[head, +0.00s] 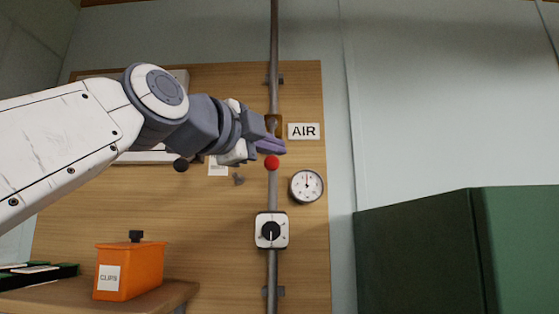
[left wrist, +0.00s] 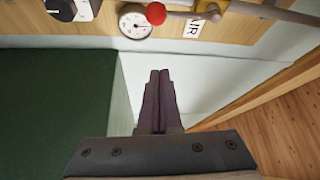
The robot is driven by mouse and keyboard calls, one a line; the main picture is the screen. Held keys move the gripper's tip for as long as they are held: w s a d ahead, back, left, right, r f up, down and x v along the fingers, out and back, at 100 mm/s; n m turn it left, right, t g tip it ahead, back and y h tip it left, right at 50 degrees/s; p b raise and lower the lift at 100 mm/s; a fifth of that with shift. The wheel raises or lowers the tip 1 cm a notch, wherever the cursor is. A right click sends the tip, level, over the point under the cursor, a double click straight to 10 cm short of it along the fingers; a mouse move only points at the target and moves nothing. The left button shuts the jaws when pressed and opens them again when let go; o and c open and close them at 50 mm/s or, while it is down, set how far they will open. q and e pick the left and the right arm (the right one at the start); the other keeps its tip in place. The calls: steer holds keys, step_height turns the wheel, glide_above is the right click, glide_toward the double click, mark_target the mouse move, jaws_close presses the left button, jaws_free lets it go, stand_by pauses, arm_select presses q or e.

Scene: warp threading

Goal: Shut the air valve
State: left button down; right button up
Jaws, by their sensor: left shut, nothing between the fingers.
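The air valve (head: 273,122) is a brass-coloured body on a vertical grey pipe, beside the AIR label (head: 303,131). Its red ball knob (head: 272,162) is below the body, in line with the pipe. In the left wrist view the red knob (left wrist: 156,12) is at the top, with its lever running right to the brass valve (left wrist: 210,10). My left gripper (head: 279,147) is shut and empty; in the head view its purple fingers appear just above the knob and hide part of the valve and lever. In the left wrist view the fingertips (left wrist: 159,73) are apart from the knob. My right gripper is not in view.
A round gauge (head: 307,186) and a white box with a black dial (head: 271,231) are by the pipe on the wooden board (head: 225,205). An orange CLIPS box (head: 131,270) stands on a shelf at lower left. A green cabinet (head: 420,250) is at right.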

mark_target(276, 159)
arm_select(q)
steer(key=w+p, duration=0.5)
steer(key=w, duration=0.3)
steer(key=shift+w+d, duration=0.35)
steer(key=shift+w, duration=0.05)
steer(key=shift+a, duration=0.1)
steer(key=shift+a+m, duration=0.25)
steer(key=shift+m, duration=0.15)
